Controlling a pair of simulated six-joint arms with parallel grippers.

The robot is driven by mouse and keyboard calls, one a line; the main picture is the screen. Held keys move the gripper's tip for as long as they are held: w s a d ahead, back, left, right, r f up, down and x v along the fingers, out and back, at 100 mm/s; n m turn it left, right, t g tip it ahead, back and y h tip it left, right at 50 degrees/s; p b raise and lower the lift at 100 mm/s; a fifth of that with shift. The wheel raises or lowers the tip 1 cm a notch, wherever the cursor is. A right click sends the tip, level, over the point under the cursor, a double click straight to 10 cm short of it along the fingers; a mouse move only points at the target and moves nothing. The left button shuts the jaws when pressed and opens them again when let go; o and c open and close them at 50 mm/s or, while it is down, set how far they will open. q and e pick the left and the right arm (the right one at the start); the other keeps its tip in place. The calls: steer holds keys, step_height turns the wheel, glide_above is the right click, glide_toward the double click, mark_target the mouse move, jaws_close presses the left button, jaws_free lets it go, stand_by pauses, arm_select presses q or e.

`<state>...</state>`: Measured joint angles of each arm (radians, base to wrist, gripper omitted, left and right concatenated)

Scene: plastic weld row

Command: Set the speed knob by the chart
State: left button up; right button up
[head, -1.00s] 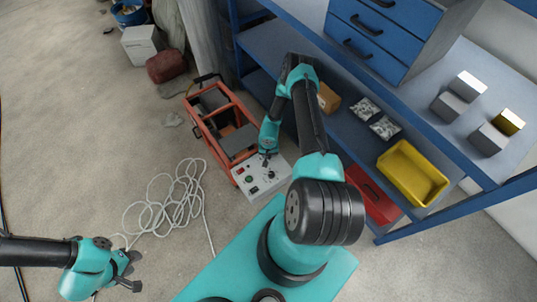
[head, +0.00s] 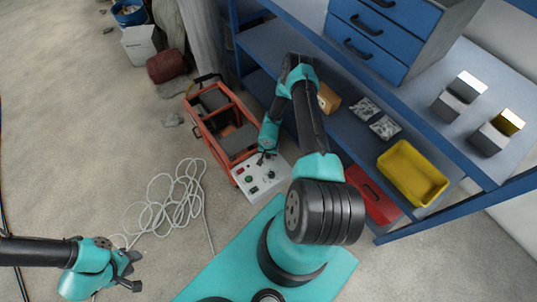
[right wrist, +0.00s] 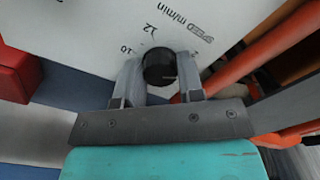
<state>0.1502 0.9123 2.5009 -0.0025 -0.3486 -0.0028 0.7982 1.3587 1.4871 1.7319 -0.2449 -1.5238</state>
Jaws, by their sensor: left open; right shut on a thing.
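The welder's control box (head: 250,187) has a pale grey top panel with buttons and dark knobs. It stands at the end of an orange-framed machine (head: 206,131). In the right wrist view the round black speed knob (right wrist: 159,66) sits on the pale panel (right wrist: 100,25). The printed text "SPEED m/min" and the numbers 10, 12 and 2 show around it. My right gripper (right wrist: 158,80) is shut on the knob, a finger on each side. The knob's pointer cannot be read clearly. My left gripper (head: 134,271) is open and empty, low at the left. I cannot make out a chart.
A coiled white cable (head: 165,205) lies on the floor. The floor at the left is mostly clear.

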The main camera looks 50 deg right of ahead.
steer(key=m, duration=1)
steer(key=shift+w+m, duration=0.1)
steer(key=shift+m, duration=0.3)
steer(key=m, duration=0.3)
steer(key=shift+m, duration=0.3)
steer(key=m, duration=0.3)
steer(key=shift+m, duration=0.3)
steer(key=m, duration=0.3)
steer(key=shift+m, duration=0.4)
steer(key=m, duration=0.3)
steer(key=shift+d+m, duration=0.1)
steer(key=shift+m, duration=2.1)
